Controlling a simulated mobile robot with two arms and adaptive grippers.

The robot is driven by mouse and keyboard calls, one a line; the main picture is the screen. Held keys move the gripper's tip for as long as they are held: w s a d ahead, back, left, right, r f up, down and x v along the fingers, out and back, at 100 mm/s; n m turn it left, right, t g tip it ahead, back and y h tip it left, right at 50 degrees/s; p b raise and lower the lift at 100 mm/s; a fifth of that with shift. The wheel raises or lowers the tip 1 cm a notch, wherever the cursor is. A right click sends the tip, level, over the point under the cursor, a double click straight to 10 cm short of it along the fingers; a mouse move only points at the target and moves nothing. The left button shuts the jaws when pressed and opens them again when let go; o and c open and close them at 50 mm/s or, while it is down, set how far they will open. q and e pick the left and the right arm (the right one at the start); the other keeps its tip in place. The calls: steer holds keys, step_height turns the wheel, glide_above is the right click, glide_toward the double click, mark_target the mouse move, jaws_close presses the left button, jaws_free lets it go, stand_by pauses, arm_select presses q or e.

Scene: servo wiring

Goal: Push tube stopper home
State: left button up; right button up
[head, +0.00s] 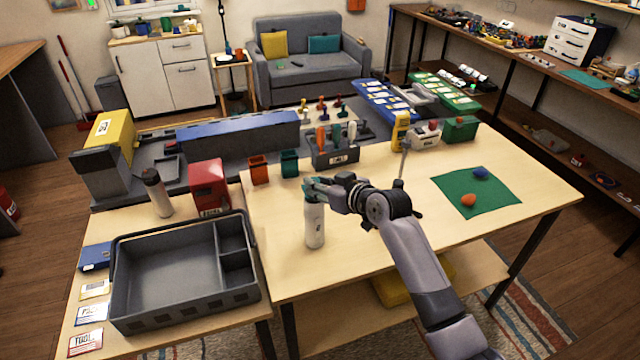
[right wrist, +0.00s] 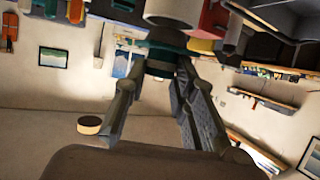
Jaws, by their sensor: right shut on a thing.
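The tube (head: 314,226) is a white upright cylinder near the front left of the wooden table. My right gripper (head: 314,188) is right at its top, reaching in from the right. In the right wrist view my right gripper (right wrist: 158,72) is shut on a dark green stopper (right wrist: 166,48). The white tube (right wrist: 173,10) shows just beyond the stopper there. The stopper sits at the tube's mouth, but I cannot tell how deep it is or whether a gap is left. My left gripper is not in view.
A grey tray (head: 165,275) stands on the left table, with a red box (head: 208,187) behind it. A dark tool holder (head: 333,152) stands behind the tube. A green mat (head: 476,191) with an orange and a blue lump lies right. The table between is mostly clear.

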steer(key=shift+f+b, duration=0.75)
steer(key=shift+f, duration=0.5)
steer(key=o, duration=1)
steer(key=shift+s+d, duration=0.1)
steer(key=shift+s, duration=0.05)
